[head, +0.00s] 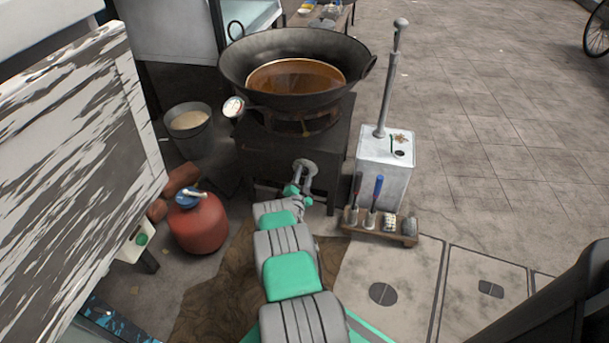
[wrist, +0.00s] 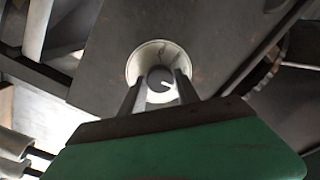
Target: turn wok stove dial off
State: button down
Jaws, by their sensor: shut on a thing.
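The wok stove (head: 258,150) is a dark square stand with a large black wok (head: 250,62) on top. In the wrist view the stove dial (wrist: 160,80) is a grey round knob with a white mark, set in a pale round surround on the dark front panel (wrist: 105,60). My gripper (wrist: 158,82) has its two fingers on either side of the dial and is shut on it. In the head view my gripper (head: 302,175) reaches the stove's front, and my arm hides the dial.
A red gas cylinder (head: 198,225) stands left of my arm. A grey bucket (head: 188,130) is behind it. A white canister (head: 383,170) with a tall pump and a wooden tool rack (head: 382,232) stand right of the stove. Paving at the right is open.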

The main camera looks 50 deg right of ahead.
jog(key=shift+w+a+m, duration=0.1)
jog(key=shift+w+m, duration=0.1)
jog(key=shift+m, duration=0.8)
jog(key=shift+w+r, duration=0.1)
jog(key=shift+r, duration=0.05)
jog(key=c, duration=1.1)
grip_release()
jog(key=shift+o, duration=1.1)
jog(key=shift+s, duration=0.2)
jog(key=p+v, duration=0.3)
jog(key=v, duration=0.4)
jog(key=shift+s+a, duration=0.15)
jog(key=shift+a, duration=0.15)
